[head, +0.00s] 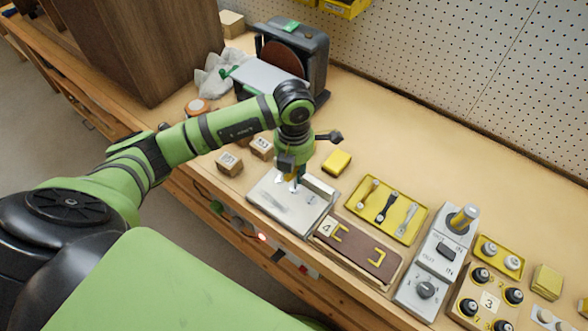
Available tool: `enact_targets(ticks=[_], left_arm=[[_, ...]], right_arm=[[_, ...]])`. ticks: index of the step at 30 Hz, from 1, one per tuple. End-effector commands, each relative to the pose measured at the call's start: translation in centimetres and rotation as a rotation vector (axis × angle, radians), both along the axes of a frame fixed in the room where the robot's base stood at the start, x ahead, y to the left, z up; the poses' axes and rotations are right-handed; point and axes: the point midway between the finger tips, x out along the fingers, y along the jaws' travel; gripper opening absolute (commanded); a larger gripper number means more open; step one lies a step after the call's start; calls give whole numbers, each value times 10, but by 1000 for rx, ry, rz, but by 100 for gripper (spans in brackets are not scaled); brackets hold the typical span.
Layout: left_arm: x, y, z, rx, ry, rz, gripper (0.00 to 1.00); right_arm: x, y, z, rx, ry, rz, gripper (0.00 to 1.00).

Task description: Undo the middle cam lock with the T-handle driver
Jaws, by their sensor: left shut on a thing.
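My left gripper (291,182) points down over a flat silver metal plate (276,207) at the bench's front edge. It is shut on a small yellow-orange thing (289,178), seen only in part between the fingers. This may be the T-handle driver, but its shape is mostly hidden. Its lower end is close to the plate; I cannot tell whether it touches. The cam locks cannot be made out, and the gripper covers part of the plate. My right gripper is not in view.
A yellow tray (407,237) with several tools lies right of the plate, behind a brown board (357,250). A grey switch panel (421,270) stands further right. Small wooden blocks (229,163) lie left, a yellow block (336,161) behind. A sander (303,48) stands at the back.

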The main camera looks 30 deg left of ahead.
Motion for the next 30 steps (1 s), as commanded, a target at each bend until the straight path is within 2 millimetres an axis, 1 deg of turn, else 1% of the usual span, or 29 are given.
enact_targets(ticks=[23, 26, 30], left_arm=[[0, 0, -4, 0, 0, 4, 0], [-1, 0, -3, -1, 1, 70, 0], [-2, 0, -2, -1, 2, 268, 0]], right_arm=[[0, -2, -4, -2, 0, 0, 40], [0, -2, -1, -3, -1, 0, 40], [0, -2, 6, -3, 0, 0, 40]])
